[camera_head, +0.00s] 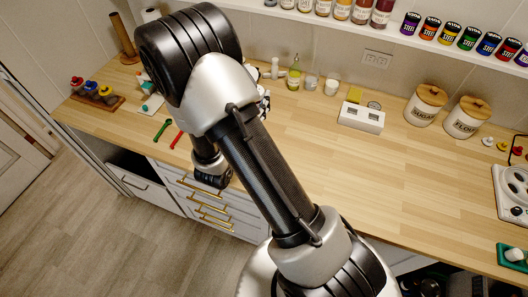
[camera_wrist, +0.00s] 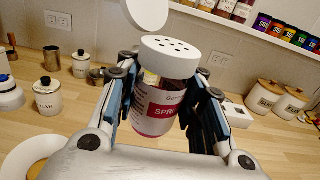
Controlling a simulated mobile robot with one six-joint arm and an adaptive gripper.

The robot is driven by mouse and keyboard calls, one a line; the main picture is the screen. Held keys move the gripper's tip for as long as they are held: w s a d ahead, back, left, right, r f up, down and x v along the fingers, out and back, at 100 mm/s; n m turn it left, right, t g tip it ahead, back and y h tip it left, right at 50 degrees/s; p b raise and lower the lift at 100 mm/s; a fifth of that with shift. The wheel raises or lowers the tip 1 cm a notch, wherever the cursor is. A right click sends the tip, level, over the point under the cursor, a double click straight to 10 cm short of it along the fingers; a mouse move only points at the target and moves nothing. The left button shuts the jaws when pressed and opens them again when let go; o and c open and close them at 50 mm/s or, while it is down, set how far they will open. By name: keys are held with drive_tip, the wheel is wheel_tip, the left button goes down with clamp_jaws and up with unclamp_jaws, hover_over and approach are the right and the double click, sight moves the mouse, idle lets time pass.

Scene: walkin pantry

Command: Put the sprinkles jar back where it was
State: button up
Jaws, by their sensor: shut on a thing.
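My gripper (camera_wrist: 159,108) is shut on the sprinkles jar (camera_wrist: 160,117) in the wrist view, with a finger on each side. The jar has a red and white label, a white cap with holes, and an open white lid (camera_wrist: 147,13) standing up behind it. It is held roughly upright, above the wooden counter. In the head view my own arm hides most of the gripper, and the jar cannot be made out there.
The wooden counter (camera_head: 345,165) has free room in the middle. A white shelf (camera_head: 420,42) holds several spice jars. Sugar (camera_head: 426,104) and flour (camera_head: 466,117) canisters, a white block (camera_head: 361,118) and bottles (camera_head: 294,76) stand at the back. A white hob-like unit (camera_head: 512,192) is at right.

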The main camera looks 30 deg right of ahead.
wheel_tip(320, 180, down, 20)
drive_tip(key=b, duration=0.4)
drive_tip(key=shift+d+r+b, duration=0.1)
drive_tip(key=shift+d+b, duration=0.05)
drive_tip(key=shift+b, duration=0.25)
drive_tip(key=shift+f, duration=0.2)
drive_tip(key=o, duration=1.3)
drive_tip(key=shift+c, duration=0.2)
drive_tip(key=shift+r, duration=0.1)
